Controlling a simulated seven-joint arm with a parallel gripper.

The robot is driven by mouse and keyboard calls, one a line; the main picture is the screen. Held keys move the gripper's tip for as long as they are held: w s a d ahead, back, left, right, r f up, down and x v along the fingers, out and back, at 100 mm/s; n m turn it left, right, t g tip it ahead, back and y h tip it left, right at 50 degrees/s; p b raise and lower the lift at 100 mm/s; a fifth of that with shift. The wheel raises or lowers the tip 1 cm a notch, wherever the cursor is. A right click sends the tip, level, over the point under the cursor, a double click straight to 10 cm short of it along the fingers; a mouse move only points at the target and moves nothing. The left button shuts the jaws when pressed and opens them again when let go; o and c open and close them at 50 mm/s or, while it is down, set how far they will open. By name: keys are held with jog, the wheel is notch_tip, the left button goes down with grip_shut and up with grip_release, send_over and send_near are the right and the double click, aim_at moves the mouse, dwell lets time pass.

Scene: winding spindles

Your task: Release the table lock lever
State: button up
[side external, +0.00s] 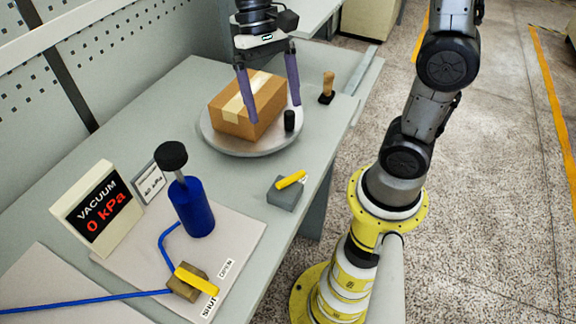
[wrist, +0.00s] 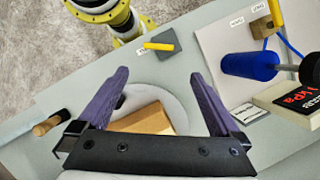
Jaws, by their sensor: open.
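The likely table lock lever is a yellow handle (side external: 291,179) on a small grey block (side external: 283,197) near the table's front edge, beside the round turntable (side external: 222,143). The lever also shows in the wrist view (wrist: 158,46), beyond my fingertips. A taped cardboard box (side external: 247,104) sits on the turntable, with a short black knob (side external: 289,120) beside it. My gripper (side external: 273,110) is open, its purple fingers reaching down around the box's near side in the side view. It is apart from the lever. In the wrist view my gripper (wrist: 161,76) has nothing between its fingertips.
A blue pump (side external: 195,208) with a black top stands left of the lever. A vacuum display (side external: 97,208) reads 0 kPa. A second yellow lever (side external: 197,280) sits on a brown valve block by OPEN and SHUT labels. A wooden-handled stamp (side external: 327,88) stands behind the turntable.

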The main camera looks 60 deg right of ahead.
aim_at(290, 177)
jog(key=shift+g, duration=0.4)
jog(key=x, duration=1)
jog(key=w+x, duration=0.1)
jog(key=x, duration=0.4)
jog(key=shift+f, duration=0.2)
jog(key=c, duration=1.1)
jog(key=shift+w+d+n+h, duration=0.1)
jog(key=shift+n+h, duration=0.1)
jog(key=shift+n, duration=0.4)
jog(key=shift+w+n+h, duration=0.15)
jog(key=shift+n+h, duration=0.05)
jog(key=shift+n, duration=0.4)
jog(key=o, duration=1.1)
jog(key=shift+r, duration=0.1)
